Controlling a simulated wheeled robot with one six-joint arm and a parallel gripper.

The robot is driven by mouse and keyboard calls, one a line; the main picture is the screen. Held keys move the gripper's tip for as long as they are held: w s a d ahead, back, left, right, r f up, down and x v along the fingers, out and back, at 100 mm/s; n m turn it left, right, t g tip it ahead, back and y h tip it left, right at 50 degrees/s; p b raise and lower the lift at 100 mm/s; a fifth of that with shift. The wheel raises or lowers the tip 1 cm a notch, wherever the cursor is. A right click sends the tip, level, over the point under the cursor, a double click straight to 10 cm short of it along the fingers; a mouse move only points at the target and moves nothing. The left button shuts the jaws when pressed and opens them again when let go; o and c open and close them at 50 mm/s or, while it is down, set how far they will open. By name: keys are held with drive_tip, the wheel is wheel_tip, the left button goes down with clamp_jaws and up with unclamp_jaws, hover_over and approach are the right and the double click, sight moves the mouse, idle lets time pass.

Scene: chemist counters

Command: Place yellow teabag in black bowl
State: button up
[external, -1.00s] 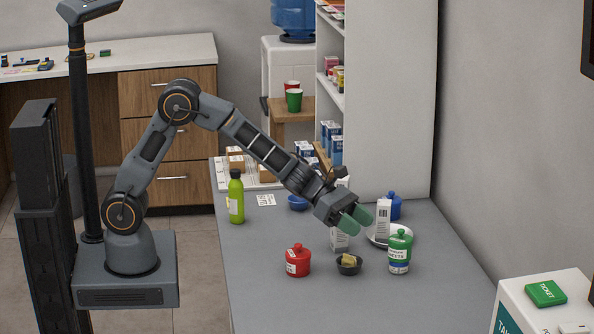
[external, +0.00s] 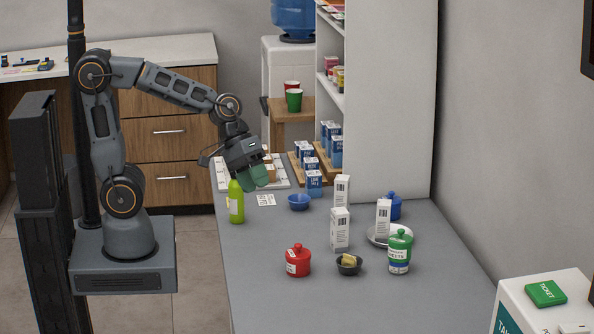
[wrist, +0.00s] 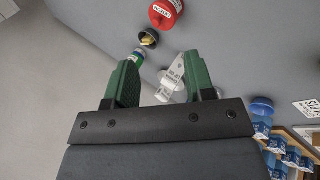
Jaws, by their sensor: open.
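The yellow teabag (external: 349,260) lies in the small black bowl (external: 349,270) on the grey counter. In the wrist view the teabag (wrist: 146,43) and the black bowl (wrist: 150,34) show beyond the left finger. My gripper (external: 256,178) is raised over the far left part of the counter, near the green bottle, well away from the bowl. Its green fingers are apart, and in the wrist view nothing is held between them (wrist: 163,85).
A red jar (external: 298,262) stands left of the bowl and a green-lidded jar (external: 400,252) right of it. White cartons (external: 340,232) stand behind the bowl. A green bottle (external: 236,205) and blue bowl (external: 298,202) stand farther back. The front counter is clear.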

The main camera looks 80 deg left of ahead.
drive_tip(key=s+a+m+y+p, duration=0.1)
drive_tip(key=s+a+m+y, duration=0.4)
drive_tip(key=s+a, duration=0.3)
drive_tip(key=shift+a+r+m, duration=0.35)
drive_tip(key=shift+r+m, duration=0.05)
drive_tip(key=shift+m, duration=0.3)
